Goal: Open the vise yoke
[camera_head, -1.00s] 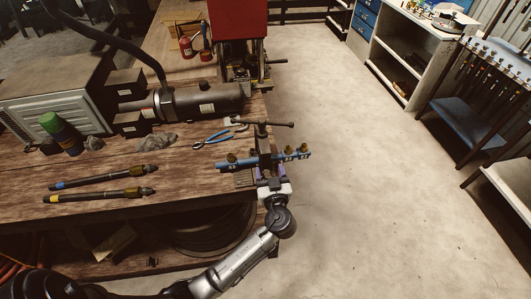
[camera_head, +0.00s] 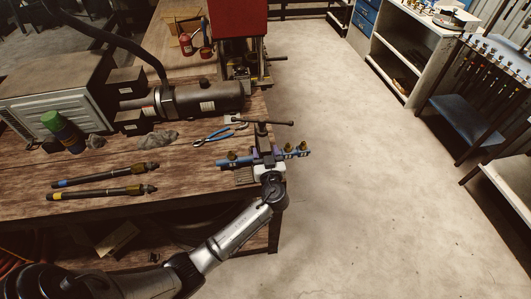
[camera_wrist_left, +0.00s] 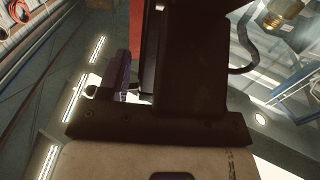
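The vise is at the right edge of the wooden bench in the head view. Its dark upright yoke (camera_head: 262,137) stands above a blue bar (camera_head: 235,161) with brass fittings, and a long T-handle (camera_head: 275,122) sits on top. My left gripper (camera_head: 266,160) is at the near side of the yoke, overlapping the blue bar in the picture. I cannot tell whether it touches. In the left wrist view a large dark block (camera_wrist_left: 190,65) fills the middle, with a purplish finger-like part (camera_wrist_left: 120,75) beside it. The gap between the fingers is hidden. My right gripper is not in view.
Blue-handled pliers (camera_head: 212,137) and two dark hoses (camera_head: 105,180) lie on the bench left of the vise. A dark cylindrical machine (camera_head: 205,98) lies behind. Open floor lies to the right.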

